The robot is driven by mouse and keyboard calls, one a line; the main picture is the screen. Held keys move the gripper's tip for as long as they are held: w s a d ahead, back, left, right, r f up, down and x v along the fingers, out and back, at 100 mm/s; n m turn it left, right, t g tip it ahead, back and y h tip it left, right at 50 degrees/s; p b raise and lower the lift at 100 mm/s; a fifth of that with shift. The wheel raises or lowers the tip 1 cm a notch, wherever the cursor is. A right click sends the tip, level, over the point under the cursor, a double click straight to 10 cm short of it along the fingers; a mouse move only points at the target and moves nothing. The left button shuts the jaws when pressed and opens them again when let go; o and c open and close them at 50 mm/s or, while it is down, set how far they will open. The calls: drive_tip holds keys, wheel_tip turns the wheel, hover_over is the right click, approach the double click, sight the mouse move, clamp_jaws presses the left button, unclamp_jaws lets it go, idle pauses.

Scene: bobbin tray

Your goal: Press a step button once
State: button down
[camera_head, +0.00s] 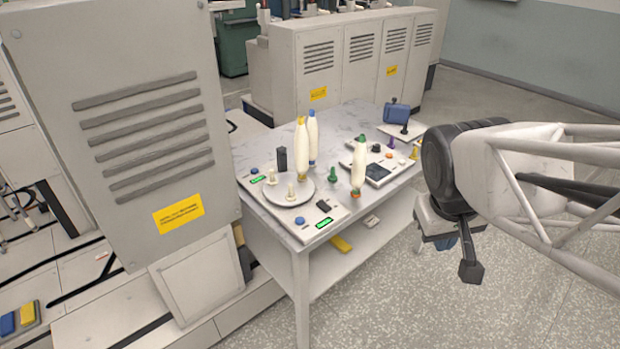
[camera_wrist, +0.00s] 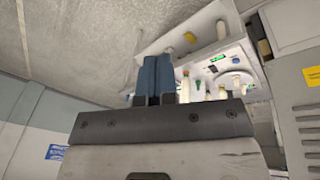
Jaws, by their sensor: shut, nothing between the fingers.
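Two round blue buttons sit on the white panel on the table in the head view, one at the near corner (camera_head: 299,220) and one at the far left (camera_head: 254,171). A small lit green display shows beside each, a near one (camera_head: 322,223) and a far one (camera_head: 258,179). I cannot read any label that marks a step button. My gripper (camera_head: 470,272) hangs to the right of the table, clear of the panel and its buttons. In the wrist view its blue fingers (camera_wrist: 157,78) are together and empty, and they hide part of the table.
A round grey plate (camera_head: 283,190) with white pegs lies on the panel. Tall white bobbins (camera_head: 359,164) stand upright near it. Grey cabinets (camera_head: 150,110) flank the table (camera_head: 300,262); the floor to the right is open.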

drive_tip(key=w+a+f+n+h, duration=0.1)
drive_tip(key=w+a+n, duration=0.1)
drive_tip(key=w, duration=0.4)
drive_tip(key=w+a+f+n+h, duration=0.1)
drive_tip(key=w+a+n, duration=0.15)
drive_tip(key=w, duration=0.25)
drive_tip(key=n+t+h, duration=0.2)
drive_tip(key=n+t, duration=0.3)
drive_tip(key=n, duration=0.8)
hover_over(300, 220)
wheel_tip(300, 220, down, 15)
drive_tip(key=shift+s+d, duration=0.1)
drive_tip(key=shift+f, duration=0.1)
drive_tip(key=shift+f, duration=4.35)
